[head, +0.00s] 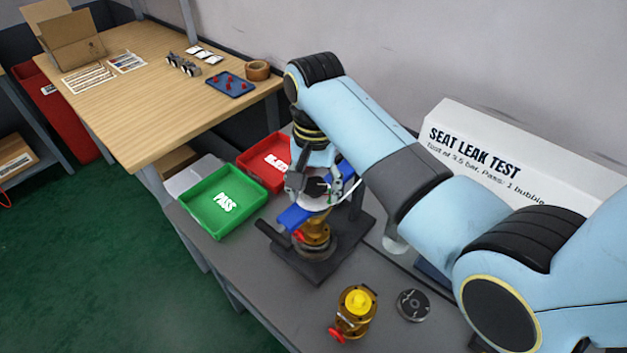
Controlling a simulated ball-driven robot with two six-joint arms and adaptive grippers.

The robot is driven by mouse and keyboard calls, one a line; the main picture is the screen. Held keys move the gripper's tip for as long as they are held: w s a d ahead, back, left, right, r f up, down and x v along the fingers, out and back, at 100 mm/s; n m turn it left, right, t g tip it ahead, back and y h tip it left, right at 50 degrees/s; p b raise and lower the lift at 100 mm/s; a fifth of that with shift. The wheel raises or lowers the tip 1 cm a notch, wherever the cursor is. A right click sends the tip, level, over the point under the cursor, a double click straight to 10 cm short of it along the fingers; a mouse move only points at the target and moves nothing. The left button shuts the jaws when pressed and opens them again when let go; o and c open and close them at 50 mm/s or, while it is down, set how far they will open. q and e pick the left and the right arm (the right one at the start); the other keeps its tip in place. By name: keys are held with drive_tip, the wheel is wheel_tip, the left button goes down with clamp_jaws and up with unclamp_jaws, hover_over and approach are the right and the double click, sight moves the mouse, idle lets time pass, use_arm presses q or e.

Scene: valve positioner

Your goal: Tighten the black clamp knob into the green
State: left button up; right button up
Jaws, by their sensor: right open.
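My right gripper (314,188) is open and reaches down from above over the test fixture (318,262). A dark round part that looks like the black clamp knob (316,185) shows between its fingers; I cannot tell whether they touch it. Below it a brass valve (315,232) with a blue piece and a small red handle stands upright on the dark base. No green mark on the clamp can be made out; the gripper hides part of its top. My left gripper is not in view.
A green PASS tray (224,232) and a red tray (250,164) stand left of the fixture. A second brass valve (352,316) with a yellow top and a black disc (413,305) are in front. A white SEAT LEAK TEST sign (480,150) stands behind my right arm.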

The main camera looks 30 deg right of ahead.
drive_tip(key=shift+r, duration=3.05)
